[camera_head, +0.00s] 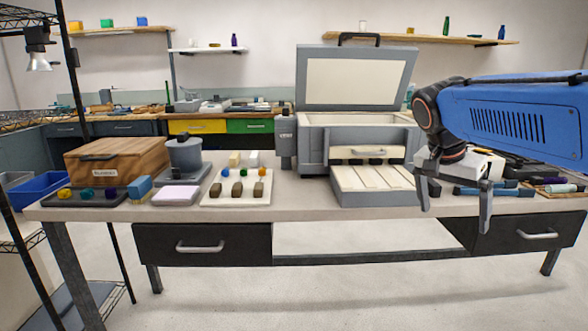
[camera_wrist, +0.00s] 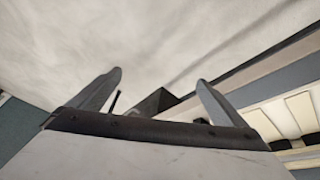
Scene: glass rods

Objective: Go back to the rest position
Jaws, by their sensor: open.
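My gripper (camera_head: 454,207) hangs from my blue arm at the right of the head view, in front of the bench's front edge. Its two fingers point down and stand apart, with nothing between them. In the wrist view my gripper (camera_wrist: 158,88) also shows its fingers spread and empty, with pale floor beyond. No glass rod can be made out with certainty.
The bench (camera_head: 300,197) carries a grey machine (camera_head: 355,135) with its lid raised and a slatted tray (camera_head: 375,183) pulled out, close left of my gripper. A white board (camera_head: 236,188) with several small pieces, a wooden box (camera_head: 130,155) and a grey pot (camera_head: 184,155) stand further left.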

